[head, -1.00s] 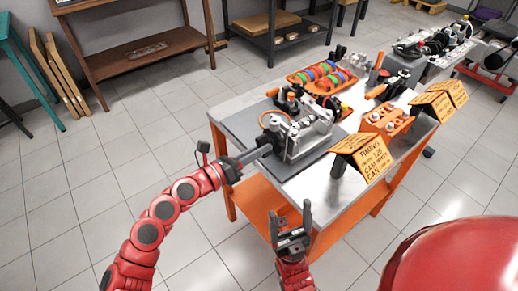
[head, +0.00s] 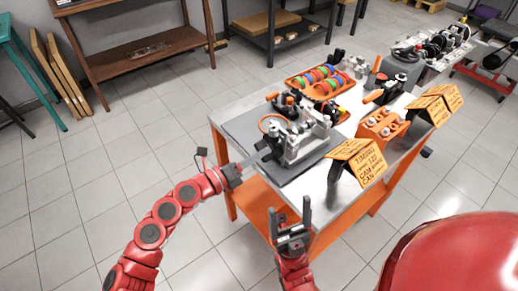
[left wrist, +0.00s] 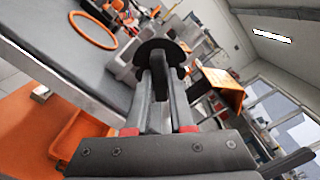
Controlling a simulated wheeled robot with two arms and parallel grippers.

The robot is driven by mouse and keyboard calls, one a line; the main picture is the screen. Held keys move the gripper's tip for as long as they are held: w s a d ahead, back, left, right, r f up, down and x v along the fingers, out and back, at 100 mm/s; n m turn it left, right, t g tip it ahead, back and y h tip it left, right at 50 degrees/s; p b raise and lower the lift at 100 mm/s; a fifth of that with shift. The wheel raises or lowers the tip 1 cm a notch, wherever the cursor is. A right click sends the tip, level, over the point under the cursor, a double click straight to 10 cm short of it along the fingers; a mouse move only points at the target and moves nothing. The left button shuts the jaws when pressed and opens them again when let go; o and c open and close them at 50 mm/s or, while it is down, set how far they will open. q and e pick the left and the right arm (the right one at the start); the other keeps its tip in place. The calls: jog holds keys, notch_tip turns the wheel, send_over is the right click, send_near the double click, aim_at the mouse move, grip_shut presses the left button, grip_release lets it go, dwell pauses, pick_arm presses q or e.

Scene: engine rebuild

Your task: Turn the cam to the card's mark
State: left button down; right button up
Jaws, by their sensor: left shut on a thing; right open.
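The grey engine block (head: 308,135) sits on a dark mat on the bench. My left gripper (head: 266,153) reaches its near left end. In the left wrist view, its fingers (left wrist: 159,80) are shut on a dark round piece (left wrist: 150,47) at that end, which I take to be the cam. The fingers hide much of it, and I cannot make out a mark on it. The orange tent card (head: 359,162) stands at the bench's front edge; "TIMING 120" and "CAM" are readable. My right gripper (head: 293,213) is open and empty, in front of the bench.
An orange tray with coloured rings (head: 322,80) lies behind the engine. An orange ring (left wrist: 93,31) lies near the engine in the left wrist view. The floor left of the bench is clear.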

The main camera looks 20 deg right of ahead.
pick_arm(q)
jog(key=shift+r+n+p, duration=0.1)
jog(key=shift+n+p, duration=3.1)
jog(key=shift+n, duration=0.6)
jog(key=c, duration=0.8)
grip_release()
jog(key=shift+b+v, duration=1.35)
jog(key=shift+v, duration=7.4)
